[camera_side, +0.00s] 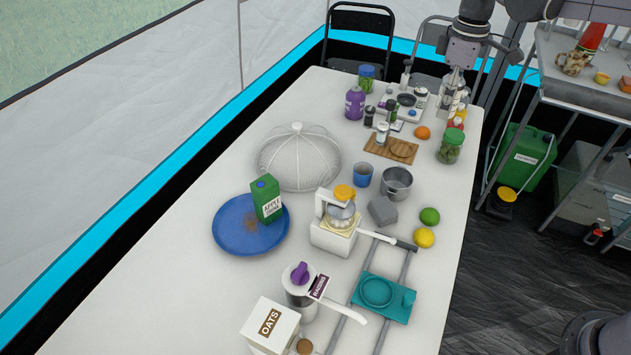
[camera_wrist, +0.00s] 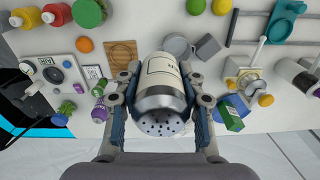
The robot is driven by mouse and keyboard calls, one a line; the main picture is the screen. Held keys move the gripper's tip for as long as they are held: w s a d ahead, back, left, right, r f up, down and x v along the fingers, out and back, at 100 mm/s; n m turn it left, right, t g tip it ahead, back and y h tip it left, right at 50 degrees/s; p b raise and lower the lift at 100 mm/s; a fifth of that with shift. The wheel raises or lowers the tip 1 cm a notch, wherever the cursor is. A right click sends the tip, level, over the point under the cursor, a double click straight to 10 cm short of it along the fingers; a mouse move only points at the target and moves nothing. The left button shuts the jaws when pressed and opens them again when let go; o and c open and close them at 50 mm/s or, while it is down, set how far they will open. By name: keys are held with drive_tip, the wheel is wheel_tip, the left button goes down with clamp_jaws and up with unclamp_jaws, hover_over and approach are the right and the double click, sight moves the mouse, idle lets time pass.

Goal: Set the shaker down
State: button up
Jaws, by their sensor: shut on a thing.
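The shaker (camera_wrist: 160,92) has a pale labelled body and a grey metal cap with several dark holes. My gripper (camera_wrist: 162,112) is shut on it, with a finger on each side, and the holed cap faces the near side of the wrist view. In the side view my gripper (camera_side: 452,88) is over the far right end of the white table (camera_side: 150,255). There the shaker is hard to make out among the fingers. I cannot tell how high its base is above the table.
A wooden board (camera_side: 404,150) with a small jar (camera_side: 382,133) lies nearby, beside an orange (camera_side: 422,132) and a green-lidded jar (camera_side: 450,146). A mesh dome (camera_side: 298,155) and blue plate (camera_side: 235,245) are farther off.

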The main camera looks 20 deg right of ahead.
drive_tip(key=s+d+m, duration=0.3)
drive_tip(key=d, duration=0.6)
drive_tip(key=s+d+m, duration=0.2)
drive_tip(key=s+d, duration=0.1)
drive_tip(key=d, duration=0.5)
hover_over(441, 177)
wheel_tip(441, 177, down, 18)
drive_tip(key=shift+f, duration=2.2)
drive_tip(key=shift+f, duration=0.15)
drive_tip(key=o, duration=1.2)
